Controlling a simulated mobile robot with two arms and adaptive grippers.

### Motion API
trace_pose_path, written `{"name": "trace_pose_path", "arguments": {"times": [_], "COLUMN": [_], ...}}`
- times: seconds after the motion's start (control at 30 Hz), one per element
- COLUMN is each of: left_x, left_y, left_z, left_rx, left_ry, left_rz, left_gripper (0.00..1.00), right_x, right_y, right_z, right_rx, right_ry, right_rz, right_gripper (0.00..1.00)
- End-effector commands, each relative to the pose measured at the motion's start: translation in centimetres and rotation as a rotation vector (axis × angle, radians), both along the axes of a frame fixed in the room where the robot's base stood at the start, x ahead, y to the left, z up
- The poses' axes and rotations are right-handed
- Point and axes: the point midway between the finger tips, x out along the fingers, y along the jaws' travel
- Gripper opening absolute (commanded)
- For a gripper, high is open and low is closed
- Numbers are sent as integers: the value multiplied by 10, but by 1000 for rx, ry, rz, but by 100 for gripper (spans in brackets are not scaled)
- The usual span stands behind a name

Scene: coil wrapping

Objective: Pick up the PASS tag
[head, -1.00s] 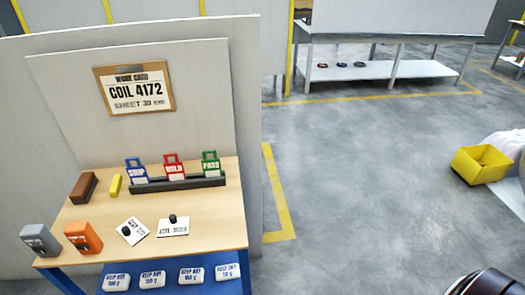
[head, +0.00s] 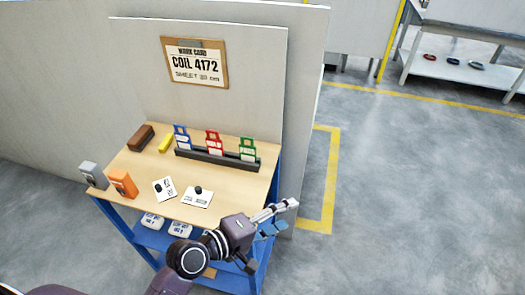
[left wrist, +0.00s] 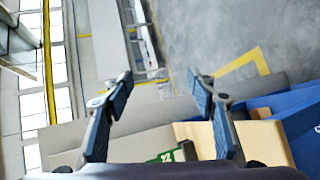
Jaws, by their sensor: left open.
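The green PASS tag (head: 247,149) stands upright at the right end of a dark rack (head: 215,160) on the wooden workbench (head: 145,167). The red tag (head: 214,143) and the blue tag (head: 182,137) stand to its left in the same rack. My left gripper (head: 280,217) is open and empty by the bench's right front corner, apart from the tag and to its lower right in the head view. The left wrist view shows its spread fingers (left wrist: 160,90), with part of a green tag (left wrist: 164,157) low between them, mostly hidden. My right gripper is not in view.
A work card board (head: 195,62) hangs on the panel behind the bench. Two cards (head: 197,197), orange (head: 122,183) and grey boxes, a brown block (head: 141,137) and a yellow bar share the benchtop. White packs (head: 152,221) lie on the blue lower shelf. Floor is clear to the right.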

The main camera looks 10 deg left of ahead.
Motion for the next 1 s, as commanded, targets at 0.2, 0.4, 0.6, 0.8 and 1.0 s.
{"name": "trace_pose_path", "arguments": {"times": [0.2, 0.4, 0.6, 0.8, 1.0], "left_x": [60, 122, 152, 164, 183], "left_y": [21, 87, 145, 160, 159], "left_z": [40, 54, 37, 30, 29], "left_rx": [-502, -1105, -1490, -1593, -1591], "left_ry": [90, 236, 324, 345, 345], "left_rz": [235, 534, 747, 805, 804], "left_gripper": [52, 52, 52, 52, 52], "right_x": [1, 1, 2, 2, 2], "right_y": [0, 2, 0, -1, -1], "right_z": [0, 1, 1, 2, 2], "right_rx": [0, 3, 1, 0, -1], "right_ry": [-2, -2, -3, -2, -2], "right_rz": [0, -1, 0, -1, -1], "right_gripper": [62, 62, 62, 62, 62]}}
